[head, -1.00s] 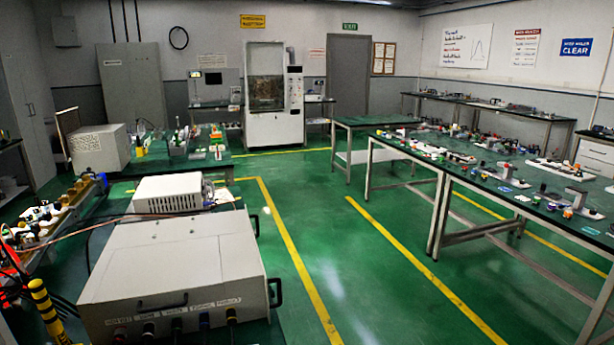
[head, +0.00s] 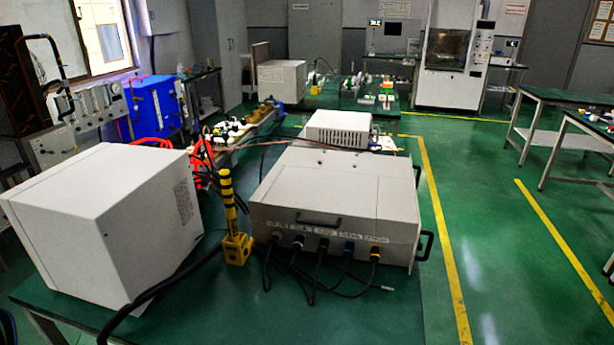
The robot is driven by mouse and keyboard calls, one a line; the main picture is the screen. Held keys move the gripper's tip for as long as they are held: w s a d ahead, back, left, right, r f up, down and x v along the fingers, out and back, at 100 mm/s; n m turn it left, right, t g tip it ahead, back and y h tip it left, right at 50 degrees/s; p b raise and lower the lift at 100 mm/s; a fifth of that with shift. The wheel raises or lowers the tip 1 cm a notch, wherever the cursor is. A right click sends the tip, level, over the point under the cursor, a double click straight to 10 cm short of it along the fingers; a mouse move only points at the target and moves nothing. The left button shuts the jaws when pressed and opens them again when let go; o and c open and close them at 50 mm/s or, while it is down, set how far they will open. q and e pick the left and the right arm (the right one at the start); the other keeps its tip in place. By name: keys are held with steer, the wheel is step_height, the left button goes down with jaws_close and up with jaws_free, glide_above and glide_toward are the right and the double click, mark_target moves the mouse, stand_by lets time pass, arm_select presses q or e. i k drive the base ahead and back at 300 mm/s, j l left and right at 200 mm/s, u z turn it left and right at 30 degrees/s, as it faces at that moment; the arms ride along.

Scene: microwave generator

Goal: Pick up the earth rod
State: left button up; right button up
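A rod with yellow and black stripes (head: 228,202), which looks like the earth rod, stands upright in a yellow base (head: 237,249) on the green bench in the head view. It is between a large white box on its left and a grey case on its right. The whole striped length shows; any part inside the base is hidden. Neither of my grippers is in view.
The white box (head: 112,228) and the grey case (head: 338,208) stand close on either side of the rod. Dark cables (head: 320,268) come from the case front. The green bench (head: 375,315) is mostly bare at the front. Open floor (head: 510,270) lies to the right.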

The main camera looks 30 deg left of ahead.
mark_target(224, 174)
steer(key=u, duration=1.35)
